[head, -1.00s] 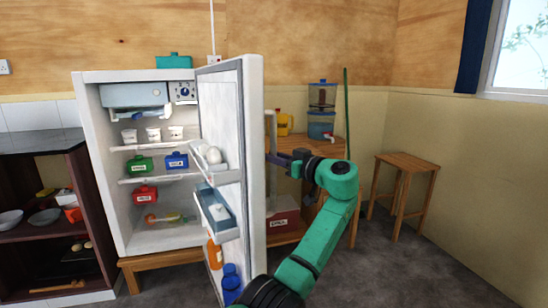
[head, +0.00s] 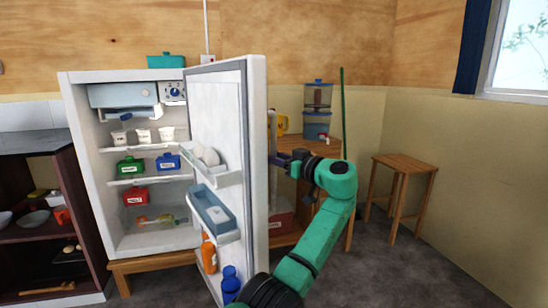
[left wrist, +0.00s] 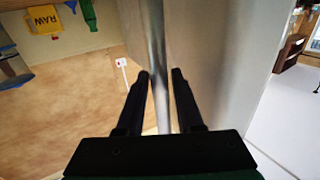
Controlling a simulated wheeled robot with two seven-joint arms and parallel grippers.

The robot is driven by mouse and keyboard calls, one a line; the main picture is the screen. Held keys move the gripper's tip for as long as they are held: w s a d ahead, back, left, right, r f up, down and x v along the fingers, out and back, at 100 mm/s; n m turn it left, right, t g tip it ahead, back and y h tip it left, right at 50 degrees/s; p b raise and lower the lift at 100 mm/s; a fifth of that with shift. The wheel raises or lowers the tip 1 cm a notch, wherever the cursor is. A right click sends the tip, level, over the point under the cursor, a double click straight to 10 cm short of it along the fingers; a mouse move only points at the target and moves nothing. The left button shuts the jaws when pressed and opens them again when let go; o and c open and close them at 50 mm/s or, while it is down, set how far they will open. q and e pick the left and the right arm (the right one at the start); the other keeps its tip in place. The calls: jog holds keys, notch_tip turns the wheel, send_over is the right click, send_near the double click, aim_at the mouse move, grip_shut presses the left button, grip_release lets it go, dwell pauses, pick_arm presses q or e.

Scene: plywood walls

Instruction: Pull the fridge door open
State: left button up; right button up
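The white fridge (head: 80,150) stands with its door (head: 257,140) swung wide open, the inner face and its shelves turned partly towards me. A vertical bar handle (head: 272,130) runs along the door's outer face. My left gripper (head: 279,158) is at this handle on the door's right side. My right gripper is not in view.
A dark shelf unit (head: 70,180) with bowls stands left of the fridge. Behind the door is a wooden table with a water dispenser (head: 318,100) and a yellow jug. A wooden stool (head: 405,165) stands right; floor around it is clear.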

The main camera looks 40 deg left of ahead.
pick_arm(q)
jog(key=s+d, duration=0.1)
jog(key=d, duration=1.3)
jog(key=shift+s+d, duration=0.25)
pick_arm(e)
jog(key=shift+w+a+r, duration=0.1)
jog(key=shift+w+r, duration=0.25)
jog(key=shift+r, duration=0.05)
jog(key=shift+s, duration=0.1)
